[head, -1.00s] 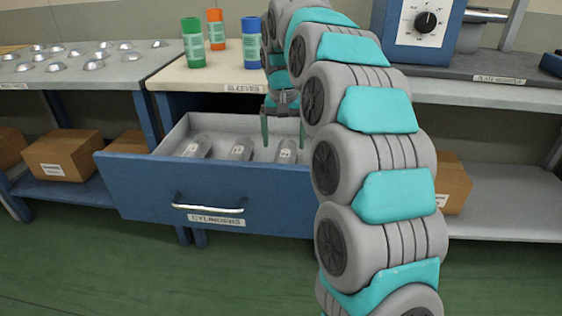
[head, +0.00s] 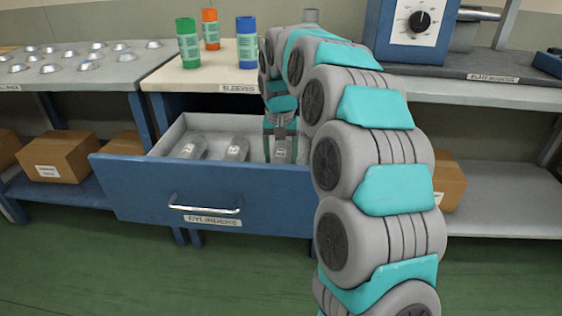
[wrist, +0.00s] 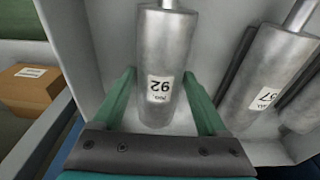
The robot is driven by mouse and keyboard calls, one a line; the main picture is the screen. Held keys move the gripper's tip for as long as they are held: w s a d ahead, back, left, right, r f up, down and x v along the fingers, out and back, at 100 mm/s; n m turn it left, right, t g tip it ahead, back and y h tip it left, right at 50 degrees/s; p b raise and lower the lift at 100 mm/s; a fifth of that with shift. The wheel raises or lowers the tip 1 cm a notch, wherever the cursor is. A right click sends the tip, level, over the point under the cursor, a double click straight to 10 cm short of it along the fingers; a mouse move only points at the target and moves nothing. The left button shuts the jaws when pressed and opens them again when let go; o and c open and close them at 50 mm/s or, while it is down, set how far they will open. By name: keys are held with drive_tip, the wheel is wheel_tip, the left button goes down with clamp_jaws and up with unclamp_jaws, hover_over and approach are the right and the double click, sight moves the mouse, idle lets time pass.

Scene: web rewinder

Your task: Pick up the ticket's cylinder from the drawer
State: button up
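The open drawer (head: 135,185), labelled CYLINDERS, holds three grey metal cylinders in a row: a left one (head: 194,148), a middle one (head: 236,149) and a right one (head: 281,152). My gripper (head: 282,158) is down in the drawer at the right cylinder. In the wrist view, my gripper (wrist: 160,75) has its two green fingers on either side of a cylinder (wrist: 165,50) with a white label that looks like 92, or 26 upside down. The fingers are apart, and I see no clear grip. A neighbouring cylinder (wrist: 270,75) lies to its right. No ticket is visible.
Green, orange and blue sleeves (head: 246,42) stand on the table above the drawer. A tray of metal domes (head: 85,66) is at left. A cardboard box (head: 60,156) sits on the lower shelf. A blue machine with a dial (head: 419,22) is at right.

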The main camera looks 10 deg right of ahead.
clamp_jaws()
idle(0.4)
